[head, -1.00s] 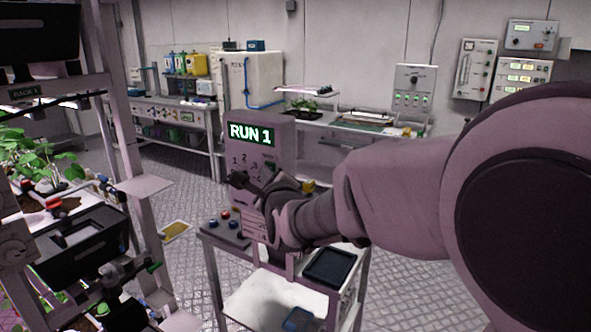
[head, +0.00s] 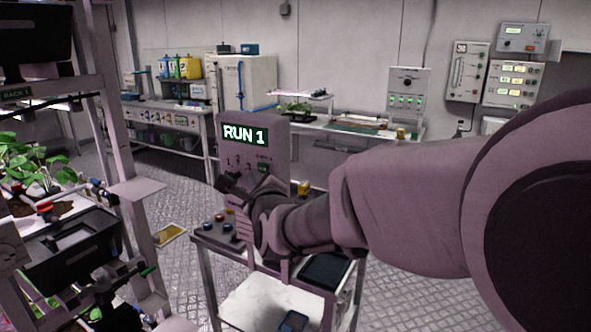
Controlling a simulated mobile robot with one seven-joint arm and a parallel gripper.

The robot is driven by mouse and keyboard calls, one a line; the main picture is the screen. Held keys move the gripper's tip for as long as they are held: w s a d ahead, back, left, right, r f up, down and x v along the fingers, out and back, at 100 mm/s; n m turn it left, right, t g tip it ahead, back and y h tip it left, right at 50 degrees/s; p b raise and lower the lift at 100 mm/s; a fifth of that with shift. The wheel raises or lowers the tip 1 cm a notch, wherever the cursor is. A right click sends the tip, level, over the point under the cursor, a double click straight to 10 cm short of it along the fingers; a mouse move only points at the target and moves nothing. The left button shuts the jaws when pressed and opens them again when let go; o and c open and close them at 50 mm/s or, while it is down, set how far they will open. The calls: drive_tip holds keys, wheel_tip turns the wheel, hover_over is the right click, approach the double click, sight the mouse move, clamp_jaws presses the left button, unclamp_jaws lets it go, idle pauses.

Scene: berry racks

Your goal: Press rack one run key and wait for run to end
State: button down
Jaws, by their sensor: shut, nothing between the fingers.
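The control box (head: 278,132) stands on a small white cart (head: 258,300). Its green-lit display (head: 245,134) reads RUN 1. Below the display are the numbers 1 and 2 and a green-lit patch (head: 263,168). My gripper (head: 227,182) is shut and empty, in front of the lower part of the box's face. It hides much of the panel there, and I cannot tell whether it touches a key. Red and blue buttons (head: 219,217) sit on a sloped panel at the cart's left.
The rack labelled RACK 1 (head: 17,94), with leafy plants (head: 40,172) and a black tray (head: 70,243), stands close at left. A shelf plate (head: 137,189) juts from it toward the cart. A workbench (head: 350,131) runs along the back wall.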

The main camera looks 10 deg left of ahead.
drive_tip(key=shift+s, duration=0.1)
drive_tip(key=s, duration=0.1)
drive_tip(key=s+a, duration=0.1)
drive_tip(key=s, duration=0.1)
drive_tip(key=s+a, duration=0.1)
drive_tip(key=shift+s+b, duration=0.25)
drive_tip(key=shift+b, duration=0.1)
idle(0.4)
drive_tip(key=s+d+f+n+g+h+p, duration=0.1)
drive_tip(key=s+d+n+g, duration=0.15)
drive_tip(key=d+n, duration=0.45)
drive_tip(key=s+d+n+g+h, duration=0.15)
drive_tip(key=s+d+n, duration=0.25)
drive_tip(key=d, duration=0.5)
drive_tip(key=s+d+f+n+g+h, duration=0.2)
drive_tip(key=s+d+f+n+g, duration=0.1)
drive_tip(key=s+d+n, duration=0.2)
drive_tip(key=s+d+f+n+g+h, duration=0.2)
drive_tip(key=s+d+n, duration=0.3)
drive_tip(key=s+d, duration=0.5)
drive_tip(key=s+f+g+p, duration=0.1)
drive_tip(key=s, duration=0.2)
drive_tip(key=shift+d+f+n, duration=0.2)
drive_tip(key=shift+f+n, duration=0.1)
idle(3.0)
